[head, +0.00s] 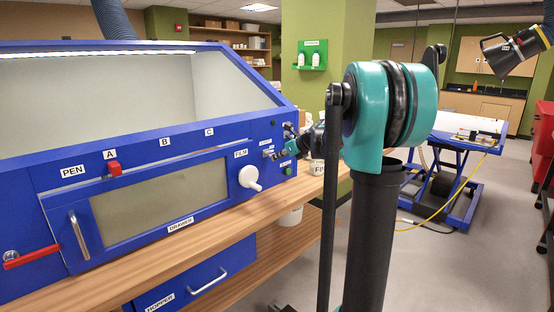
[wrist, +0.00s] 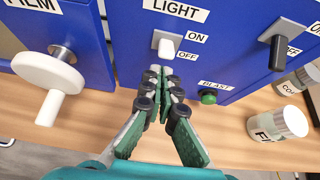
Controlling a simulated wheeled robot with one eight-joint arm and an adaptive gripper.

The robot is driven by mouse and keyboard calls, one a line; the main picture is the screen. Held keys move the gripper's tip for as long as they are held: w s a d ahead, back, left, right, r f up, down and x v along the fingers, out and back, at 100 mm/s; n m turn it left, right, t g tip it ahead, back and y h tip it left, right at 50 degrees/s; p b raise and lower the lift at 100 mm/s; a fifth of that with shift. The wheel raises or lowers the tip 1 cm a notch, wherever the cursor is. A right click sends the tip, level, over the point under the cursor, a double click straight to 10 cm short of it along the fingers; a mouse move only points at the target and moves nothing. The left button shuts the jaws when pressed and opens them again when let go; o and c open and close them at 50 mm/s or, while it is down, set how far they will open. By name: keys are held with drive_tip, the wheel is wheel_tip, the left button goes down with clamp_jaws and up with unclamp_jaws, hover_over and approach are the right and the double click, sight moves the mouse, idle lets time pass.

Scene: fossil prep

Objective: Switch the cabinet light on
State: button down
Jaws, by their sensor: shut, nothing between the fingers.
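The blue cabinet (head: 120,200) fills the left of the head view. In the wrist view, the light switch (wrist: 168,47) is a white lever on a pale plate, below the LIGHT label (wrist: 174,10). The ON label (wrist: 197,38) and the OFF label (wrist: 187,55) are at its right. The lever points down the picture, its tip nearer OFF. My gripper (wrist: 163,73) is shut and empty, its fingertips just below the lever; I cannot tell whether they touch. In the head view, my gripper (head: 274,155) is small at the cabinet's right end, and the switch is hard to make out.
A white FILM knob (wrist: 48,85) is left of my gripper. A green BLAST button (wrist: 208,97) and a black-levered switch (wrist: 280,50) are at its right. White jars (wrist: 278,123) stand on the wooden bench (wrist: 85,133). A pale strip (head: 100,53) runs along the cabinet's top.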

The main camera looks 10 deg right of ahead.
drive_tip(key=shift+r, duration=0.15)
drive_tip(key=shift+r, duration=0.65)
drive_tip(key=f+v, duration=0.1)
drive_tip(key=v, duration=0.8)
drive_tip(key=shift+s+d+f, duration=0.25)
drive_tip(key=shift+s+d, duration=0.1)
drive_tip(key=shift+s, duration=0.1)
